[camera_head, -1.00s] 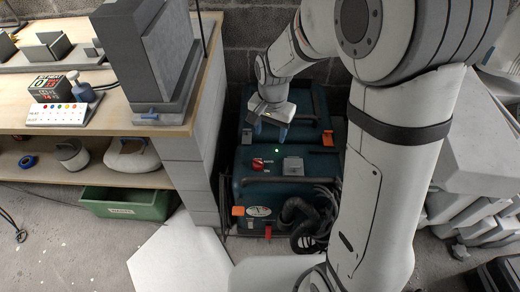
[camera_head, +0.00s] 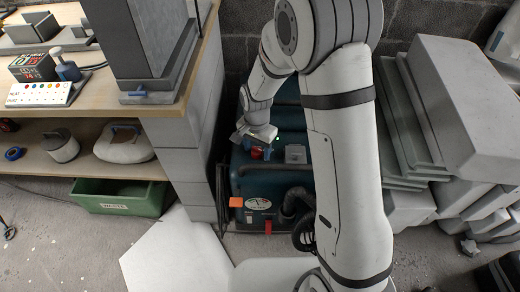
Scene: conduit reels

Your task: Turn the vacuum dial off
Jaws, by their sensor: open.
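The vacuum (camera_head: 283,178) is a dark blue box on the floor, right of the workbench. Its red dial (camera_head: 257,153) is on the top face, partly hidden by my gripper. My gripper (camera_head: 258,149) points down at the dial with its blue-tipped fingers open, one on each side of the red. I cannot tell whether the fingers touch the dial. The dial's exact setting is too small to read. A small green light shows near the gripper on the vacuum's top.
A grey latch block (camera_head: 295,154) sits right of the dial. A black hose (camera_head: 295,205) hangs at the vacuum's front right. The workbench side (camera_head: 190,160) stands close on the left. Grey slabs (camera_head: 440,110) are stacked at the right. A green bin (camera_head: 120,197) is under the bench.

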